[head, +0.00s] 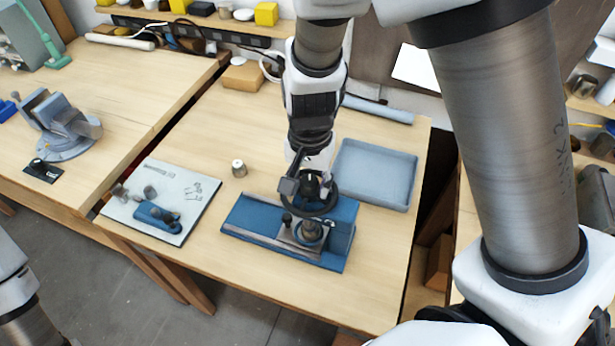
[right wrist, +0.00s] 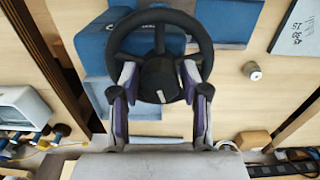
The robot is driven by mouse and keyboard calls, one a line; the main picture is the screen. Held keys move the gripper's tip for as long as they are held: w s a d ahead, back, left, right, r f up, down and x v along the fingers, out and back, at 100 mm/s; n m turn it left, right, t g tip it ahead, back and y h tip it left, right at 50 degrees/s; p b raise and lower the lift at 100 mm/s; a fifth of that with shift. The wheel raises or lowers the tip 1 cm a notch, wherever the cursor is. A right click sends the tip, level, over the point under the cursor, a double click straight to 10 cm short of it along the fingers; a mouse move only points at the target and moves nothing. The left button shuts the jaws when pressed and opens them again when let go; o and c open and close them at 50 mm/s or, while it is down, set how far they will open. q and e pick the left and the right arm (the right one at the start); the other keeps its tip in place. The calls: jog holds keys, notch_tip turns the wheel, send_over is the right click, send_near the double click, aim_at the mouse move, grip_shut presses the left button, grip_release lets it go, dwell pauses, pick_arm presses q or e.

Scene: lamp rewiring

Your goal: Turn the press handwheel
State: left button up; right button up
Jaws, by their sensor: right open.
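My right gripper (head: 306,180) is above the wheel, pointing down. In the wrist view my right gripper (right wrist: 158,76) is open, its two purple-lined fingers on either side of the hub, within the rim. I cannot tell whether they touch it. The arm partly hides the wheel in the head view. My left gripper is outside the frames.
A blue-grey tray (head: 376,172) lies right of the press. A small white-topped cylinder (head: 239,168) stands to its left. A white board (head: 160,176) with small parts lies further left. A vise (head: 62,128) is on the left bench.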

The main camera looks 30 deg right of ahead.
aim_at(309, 179)
jog(key=shift+s+a+r, duration=0.15)
jog(key=shift+s+a, duration=0.1)
jog(key=shift+s, duration=0.1)
jog(key=shift+c, duration=1)
grip_shut()
jog(key=shift+n, duration=1.1)
jog(key=shift+o, duration=0.3)
grip_release()
jog(key=shift+o, duration=0.7)
jog(key=shift+w+d, duration=0.1)
jog(key=shift+w, duration=0.1)
jog(key=shift+w+d, duration=0.15)
notch_tip(309, 179, up, 12)
